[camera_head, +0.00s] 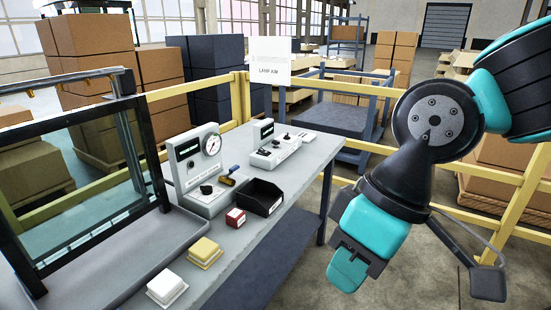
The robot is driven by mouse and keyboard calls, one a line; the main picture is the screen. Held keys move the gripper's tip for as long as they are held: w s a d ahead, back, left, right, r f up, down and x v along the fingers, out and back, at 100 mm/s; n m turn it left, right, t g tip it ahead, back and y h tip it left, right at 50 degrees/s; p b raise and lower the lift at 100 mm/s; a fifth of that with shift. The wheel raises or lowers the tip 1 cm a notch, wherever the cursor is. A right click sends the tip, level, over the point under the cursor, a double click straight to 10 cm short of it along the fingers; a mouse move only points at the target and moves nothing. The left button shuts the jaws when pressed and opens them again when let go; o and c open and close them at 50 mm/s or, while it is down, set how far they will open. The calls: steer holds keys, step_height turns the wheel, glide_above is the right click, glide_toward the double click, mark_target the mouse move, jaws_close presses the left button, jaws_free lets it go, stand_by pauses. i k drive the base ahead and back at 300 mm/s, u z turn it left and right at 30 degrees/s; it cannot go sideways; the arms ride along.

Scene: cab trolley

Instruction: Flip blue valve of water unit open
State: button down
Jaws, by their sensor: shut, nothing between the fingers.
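The water unit (188,157) is a pale panel with a round gauge (212,146) on a grey base, standing on the grey bench. A small blue valve handle (234,169) sits on a brass-coloured body at the right of its base. The handle slants up to the right; its exact setting is too small to tell. A black knob (206,189) is left of it. My gripper (346,278), teal and black, is shut and empty. It hangs pointing down, to the right of the bench in the picture, well apart from the valve.
A black open bin (262,198) stands just right of the valve. A red box (235,217), yellow box (204,252) and white box (167,287) lie nearer. Another pale unit (272,149) is behind. A glass frame (85,185) stands left; yellow rails (525,190) run behind.

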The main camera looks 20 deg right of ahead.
mark_target(232, 170)
steer(key=z, duration=0.1)
steer(key=i, duration=1)
steer(key=u, duration=0.35)
